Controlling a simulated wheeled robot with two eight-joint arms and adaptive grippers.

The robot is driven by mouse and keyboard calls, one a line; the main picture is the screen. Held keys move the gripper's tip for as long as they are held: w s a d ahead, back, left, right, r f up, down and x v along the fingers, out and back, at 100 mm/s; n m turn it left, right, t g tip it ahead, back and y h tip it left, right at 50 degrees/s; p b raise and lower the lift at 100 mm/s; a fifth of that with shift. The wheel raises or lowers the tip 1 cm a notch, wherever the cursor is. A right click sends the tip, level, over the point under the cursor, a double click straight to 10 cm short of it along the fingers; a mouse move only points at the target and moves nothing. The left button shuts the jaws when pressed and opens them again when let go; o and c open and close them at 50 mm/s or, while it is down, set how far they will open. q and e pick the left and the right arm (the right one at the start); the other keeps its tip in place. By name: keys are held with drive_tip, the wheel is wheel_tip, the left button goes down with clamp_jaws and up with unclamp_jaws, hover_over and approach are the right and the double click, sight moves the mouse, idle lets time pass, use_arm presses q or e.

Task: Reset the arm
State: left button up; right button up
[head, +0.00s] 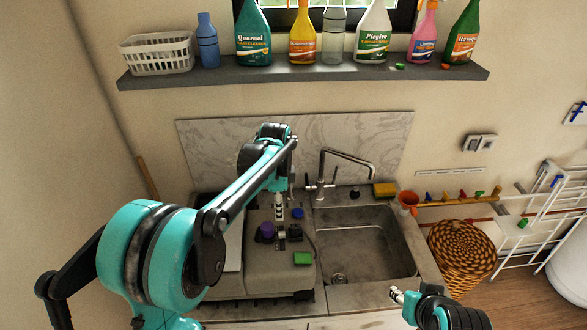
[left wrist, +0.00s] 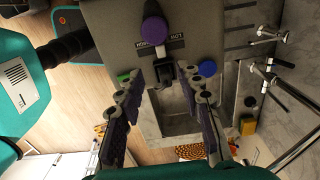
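My left arm reaches from the lower left over the counter beside the sink. My left gripper (head: 280,222) points down over a grey appliance (head: 262,270) with a purple knob (head: 267,231). In the left wrist view the two fingers of this gripper (left wrist: 165,118) stand wide apart with nothing held between them. The purple knob (left wrist: 153,30) and a small dark part lie just beyond the fingers. My right gripper (head: 400,296) shows only partly at the bottom right; its fingers are too small to read.
A sink (head: 365,245) with a tall faucet (head: 345,155) is right of the appliance. A blue round piece (head: 298,213) and a green block (head: 302,258) lie near my left gripper. A shelf (head: 300,78) with bottles hangs above. A wicker basket (head: 462,255) stands right.

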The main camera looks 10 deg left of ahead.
use_arm(q)
drive_tip(key=s+f+n+t+b, duration=0.3)
drive_tip(key=s+f+n+b, duration=0.4)
drive_tip(key=s, duration=0.4)
drive_tip(key=s+f+n+t+b, duration=0.4)
drive_tip(key=s+f+n+b, duration=0.3)
drive_tip(key=s+f+b, duration=0.2)
drive_tip(key=s+b, duration=0.2)
drive_tip(key=b, duration=0.1)
drive_tip(key=shift+a+f+n, duration=0.35)
drive_tip(key=shift+a+n, duration=0.05)
